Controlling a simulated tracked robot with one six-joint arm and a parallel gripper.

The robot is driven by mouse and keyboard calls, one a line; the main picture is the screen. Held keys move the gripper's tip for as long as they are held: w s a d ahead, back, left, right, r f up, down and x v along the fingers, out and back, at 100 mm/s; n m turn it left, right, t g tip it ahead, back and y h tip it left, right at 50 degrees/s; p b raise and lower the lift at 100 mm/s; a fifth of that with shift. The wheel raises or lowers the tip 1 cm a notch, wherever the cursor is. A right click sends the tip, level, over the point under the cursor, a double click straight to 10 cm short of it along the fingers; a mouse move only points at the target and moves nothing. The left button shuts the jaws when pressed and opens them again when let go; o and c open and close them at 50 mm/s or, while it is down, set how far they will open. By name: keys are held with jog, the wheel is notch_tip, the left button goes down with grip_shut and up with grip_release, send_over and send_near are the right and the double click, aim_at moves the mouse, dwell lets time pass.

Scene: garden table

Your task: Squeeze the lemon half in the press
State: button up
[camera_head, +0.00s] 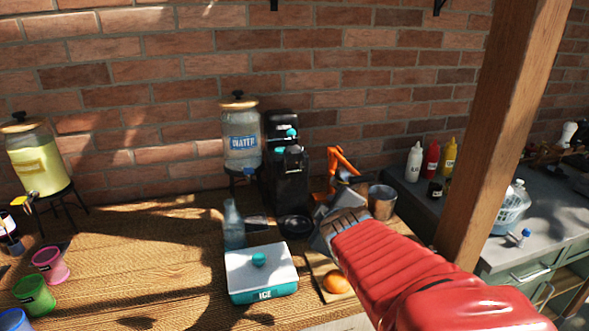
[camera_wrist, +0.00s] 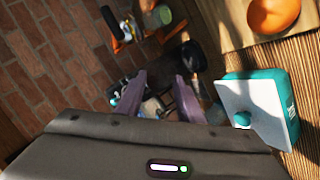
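The press (camera_head: 340,167) stands near the brick wall with an orange lever, partly hidden behind my gripper. Its orange parts also show in the wrist view (camera_wrist: 117,22). An orange-coloured round fruit (camera_head: 336,283) lies on a wooden board (camera_head: 318,262) at the front; it shows at the top right of the wrist view (camera_wrist: 272,14). I cannot tell whether it is cut, and I cannot make out a lemon half in the press. My gripper (camera_wrist: 162,80) is open, with nothing between its fingers. In the head view it hangs above the table, in front of the press.
A metal cup (camera_head: 382,201) stands right of the press. The black machine (camera_head: 289,180), dark bowl (camera_head: 295,226), glass bottle (camera_head: 233,226) and teal ice box (camera_head: 262,284) stand left of my gripper. A wooden post (camera_head: 497,130) rises at the right. The table's left middle is clear.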

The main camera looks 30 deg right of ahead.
jog(key=d+n+t, duration=0.3)
jog(key=d+n, duration=0.2)
jog(key=d, duration=0.5)
jog(key=n+t+y, duration=0.1)
jog(key=n+t, duration=0.2)
jog(key=n, duration=0.3)
send_near(363, 182)
jog(key=s, duration=0.2)
jog(key=shift+w+a+r, duration=0.1)
jog(key=shift+w+a, duration=0.05)
jog(key=shift+w, duration=0.05)
jog(key=shift+w, duration=0.1)
jog(key=x, duration=1.3)
jog(key=shift+w, duration=0.3)
grip_shut()
